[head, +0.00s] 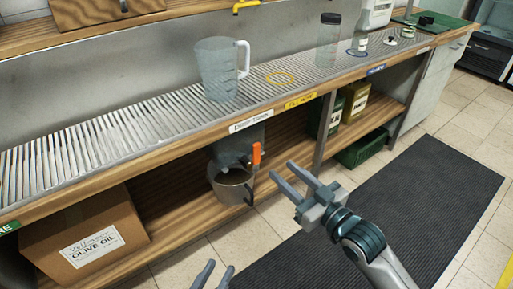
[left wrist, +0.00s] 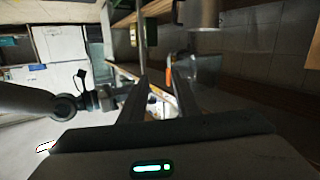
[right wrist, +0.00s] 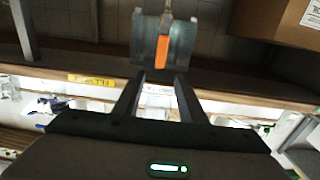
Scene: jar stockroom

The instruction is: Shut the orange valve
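The orange valve handle (head: 256,153) stands upright under the counter's front edge, beside a grey metal fitting above a steel pot (head: 232,187). My right gripper (head: 284,173) is open and empty, just right of the handle and apart from it. In the right wrist view the orange handle (right wrist: 161,52) lies ahead of the right fingertips (right wrist: 158,78), between their lines. My left gripper (head: 218,268) is open and empty, low at the bottom edge, below the pot. The left wrist view also shows the orange handle (left wrist: 168,78).
A clear measuring jug (head: 216,72) stands on the ribbed drain board above. A cardboard olive oil box (head: 84,240) sits on the lower shelf at left. Green and yellow tins (head: 355,102) stand on the shelf at right. The dark mat (head: 410,190) is clear floor.

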